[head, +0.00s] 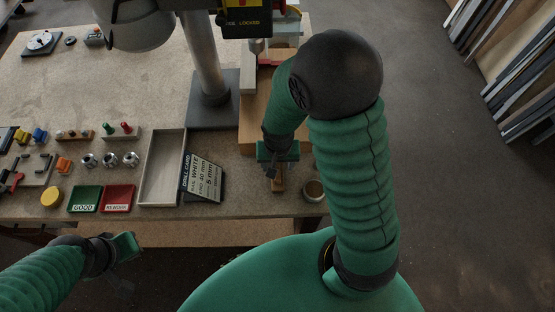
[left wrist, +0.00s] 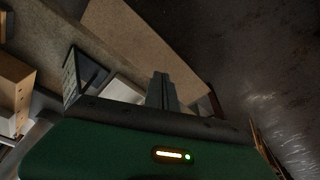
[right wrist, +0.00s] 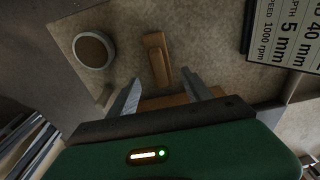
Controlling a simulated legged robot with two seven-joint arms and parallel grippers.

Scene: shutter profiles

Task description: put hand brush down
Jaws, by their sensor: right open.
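The hand brush (head: 279,184) has a wooden handle and lies on the bench near its front edge, right of the drill card. In the right wrist view its handle (right wrist: 157,58) points away from me, and its near end is partly hidden by my gripper. My right gripper (head: 275,171) is open, and in the right wrist view its two fingers (right wrist: 158,95) stand apart on either side of the brush's near end, with gaps. My left gripper (head: 129,248) is off the bench's front edge, with its fingers (left wrist: 163,91) close together and nothing seen between them.
A round cup (head: 313,190) stands right of the brush, near the bench corner. The drill card (head: 203,178) and a grey tray (head: 162,172) are to the left. Green and red trays (head: 84,199) lie farther left.

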